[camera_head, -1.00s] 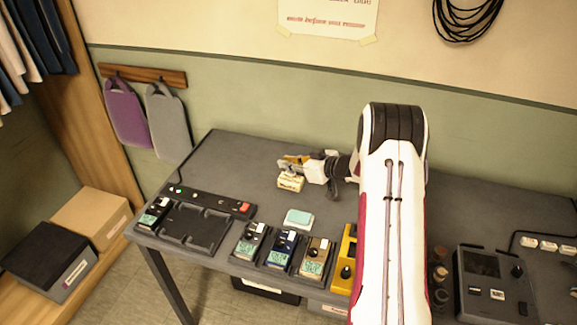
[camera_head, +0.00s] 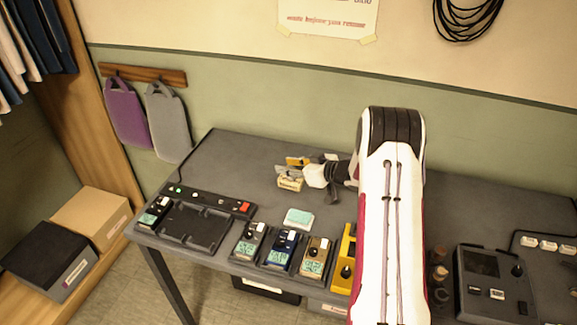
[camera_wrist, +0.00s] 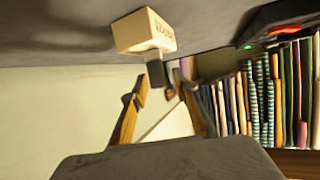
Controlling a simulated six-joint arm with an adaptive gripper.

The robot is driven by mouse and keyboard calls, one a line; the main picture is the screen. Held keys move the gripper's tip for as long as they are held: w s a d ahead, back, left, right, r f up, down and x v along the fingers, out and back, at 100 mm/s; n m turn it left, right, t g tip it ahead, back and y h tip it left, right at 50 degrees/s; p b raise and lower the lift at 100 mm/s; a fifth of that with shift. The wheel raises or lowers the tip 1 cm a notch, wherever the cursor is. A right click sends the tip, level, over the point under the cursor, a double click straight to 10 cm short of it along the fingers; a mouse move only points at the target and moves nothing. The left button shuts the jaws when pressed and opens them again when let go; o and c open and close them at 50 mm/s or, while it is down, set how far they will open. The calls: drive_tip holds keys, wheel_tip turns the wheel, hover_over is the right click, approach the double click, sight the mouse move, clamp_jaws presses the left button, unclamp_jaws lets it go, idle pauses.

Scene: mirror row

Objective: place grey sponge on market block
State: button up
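The market block (camera_head: 290,184) is a small cream block with dark lettering, standing on the grey table left of my arm. In the wrist view the block (camera_wrist: 143,32) appears with the table at the top of the picture. The grey sponge (camera_wrist: 158,74) is a small dark grey piece at the block's upper side, and it seems to touch it. My gripper (camera_wrist: 163,86) has its two tan fingers apart, one on either side of the sponge's near end, with gaps showing. In the head view my gripper (camera_head: 294,167) is just above and behind the block; the sponge is hard to make out there.
A teal-topped pad (camera_head: 299,217) lies in front of the block. Several handheld meters (camera_head: 283,248) line the front edge, with a black tray (camera_head: 195,226) at left. A yellow holder (camera_head: 346,262) stands beside my arm.

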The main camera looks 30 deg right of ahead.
drive_tip(key=shift+r, duration=0.1)
drive_tip(key=shift+s+d+r, duration=0.2)
drive_tip(key=shift+s, duration=0.15)
drive_tip(key=v, duration=1.1)
idle(0.4)
